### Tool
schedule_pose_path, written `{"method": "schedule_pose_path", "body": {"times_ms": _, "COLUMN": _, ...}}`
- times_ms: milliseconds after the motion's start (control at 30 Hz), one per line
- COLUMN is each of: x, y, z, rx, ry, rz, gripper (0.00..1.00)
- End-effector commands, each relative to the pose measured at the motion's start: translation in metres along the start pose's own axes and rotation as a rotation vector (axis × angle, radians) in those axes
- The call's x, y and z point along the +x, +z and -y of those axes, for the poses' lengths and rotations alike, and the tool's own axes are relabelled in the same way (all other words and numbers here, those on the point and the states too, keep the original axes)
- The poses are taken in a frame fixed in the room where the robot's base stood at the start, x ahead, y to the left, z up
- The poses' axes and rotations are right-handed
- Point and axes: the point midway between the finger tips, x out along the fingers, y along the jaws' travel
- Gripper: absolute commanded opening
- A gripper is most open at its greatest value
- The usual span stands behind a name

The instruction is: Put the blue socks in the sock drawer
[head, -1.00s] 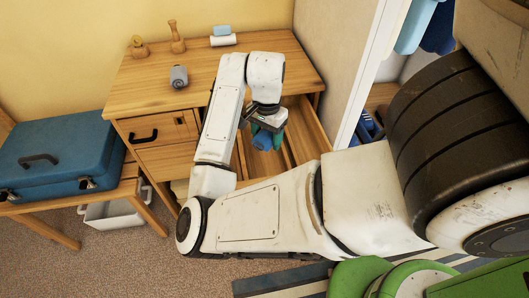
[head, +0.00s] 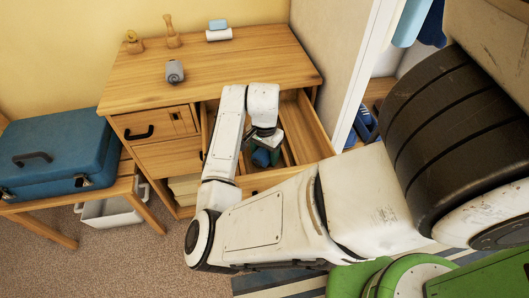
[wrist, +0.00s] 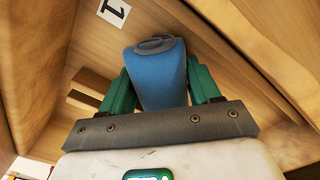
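The blue socks (wrist: 158,78) are a rolled blue bundle with a grey-blue ring at the top, between the two green fingers of my gripper (wrist: 160,85) in the wrist view. Both fingers press against the sides of the bundle. In the head view my gripper (head: 264,150) is down inside the open drawer (head: 309,128) at the right of the wooden desk, with the blue socks (head: 261,158) partly showing below my arm. My arm hides part of the drawer.
The desk top (head: 255,62) holds a grey roll (head: 175,71), wooden figures (head: 171,32) and a white-and-blue stack (head: 218,30). A blue case (head: 60,155) lies on a low table at left. A white partition edge (head: 365,75) stands close at right.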

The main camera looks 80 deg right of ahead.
Motion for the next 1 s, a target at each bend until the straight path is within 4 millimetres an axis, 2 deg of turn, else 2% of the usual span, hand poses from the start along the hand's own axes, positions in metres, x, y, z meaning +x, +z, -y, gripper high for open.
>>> {"method": "schedule_pose_path", "body": {"times_ms": 33, "x": 0.0, "y": 0.0, "z": 0.0, "rx": 0.0, "ry": 0.0, "rz": 0.0, "gripper": 0.67}}
{"method": "schedule_pose_path", "body": {"times_ms": 233, "x": 0.0, "y": 0.0, "z": 0.0, "rx": 0.0, "ry": 0.0, "rz": 0.0, "gripper": 0.86}}
{"method": "schedule_pose_path", "body": {"times_ms": 567, "x": -0.006, "y": 0.0, "z": 0.0, "rx": 0.0, "ry": -0.001, "rz": 0.0, "gripper": 0.86}}
{"method": "schedule_pose_path", "body": {"times_ms": 667, "x": -0.018, "y": 0.0, "z": 0.001, "rx": 0.0, "ry": -0.003, "rz": -0.001, "gripper": 0.86}}
{"method": "schedule_pose_path", "body": {"times_ms": 1000, "x": -0.086, "y": 0.0, "z": 0.001, "rx": 0.001, "ry": -0.003, "rz": 0.0, "gripper": 0.86}}
